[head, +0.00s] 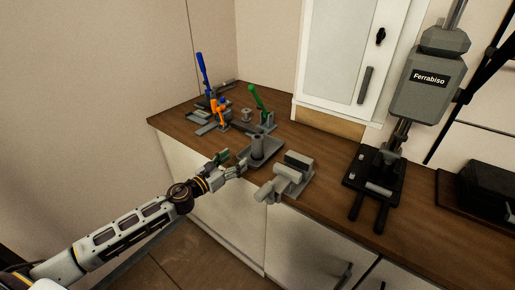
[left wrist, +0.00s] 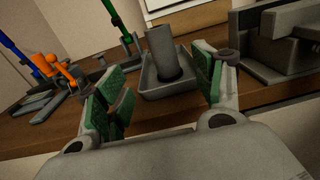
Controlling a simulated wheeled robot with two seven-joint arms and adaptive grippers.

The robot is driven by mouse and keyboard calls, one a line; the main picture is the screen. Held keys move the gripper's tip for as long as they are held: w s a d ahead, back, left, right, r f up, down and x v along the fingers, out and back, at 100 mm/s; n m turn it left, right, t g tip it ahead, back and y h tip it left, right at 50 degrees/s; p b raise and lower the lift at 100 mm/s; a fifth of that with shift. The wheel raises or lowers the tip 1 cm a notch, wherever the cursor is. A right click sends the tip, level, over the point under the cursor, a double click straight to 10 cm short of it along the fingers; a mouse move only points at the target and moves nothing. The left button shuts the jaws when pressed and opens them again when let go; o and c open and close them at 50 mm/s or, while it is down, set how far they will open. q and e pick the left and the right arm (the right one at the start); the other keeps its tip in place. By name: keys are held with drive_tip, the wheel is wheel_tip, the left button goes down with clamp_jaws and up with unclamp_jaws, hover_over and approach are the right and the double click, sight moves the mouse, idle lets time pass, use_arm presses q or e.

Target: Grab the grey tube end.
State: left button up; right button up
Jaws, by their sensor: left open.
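A grey tube (head: 257,145) stands upright in a shallow grey tray (head: 270,160) on the wooden counter. In the left wrist view the tube (left wrist: 165,52) leans slightly in the picture, and its upper end is clear. My left gripper (head: 232,163) is at the counter's front edge, just left of the tray. Its green-padded fingers (left wrist: 160,88) are open and empty. The tube shows beyond them, between the two fingers in the picture. My right gripper is not in view.
A grey vise-like device (head: 297,161) stands right of the tray. Clamps with green (head: 259,99), orange (head: 219,110) and blue (head: 203,68) handles stand behind and left. A black-based press (head: 375,182) is farther right. The counter's front edge runs close below my gripper.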

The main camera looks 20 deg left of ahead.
sight(253, 146)
use_arm(q)
drive_tip(key=shift+p+x, duration=0.65)
drive_tip(key=shift+x, duration=2.7)
drive_tip(key=shift+p+x, duration=0.35)
drive_tip(key=shift+x, duration=0.4)
drive_tip(key=shift+w, duration=0.15)
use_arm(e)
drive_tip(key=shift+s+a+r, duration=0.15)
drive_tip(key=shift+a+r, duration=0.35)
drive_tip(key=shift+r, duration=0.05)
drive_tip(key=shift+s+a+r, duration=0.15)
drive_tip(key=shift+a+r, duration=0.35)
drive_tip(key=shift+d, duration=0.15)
use_arm(q)
drive_tip(key=shift+w+d, duration=0.1)
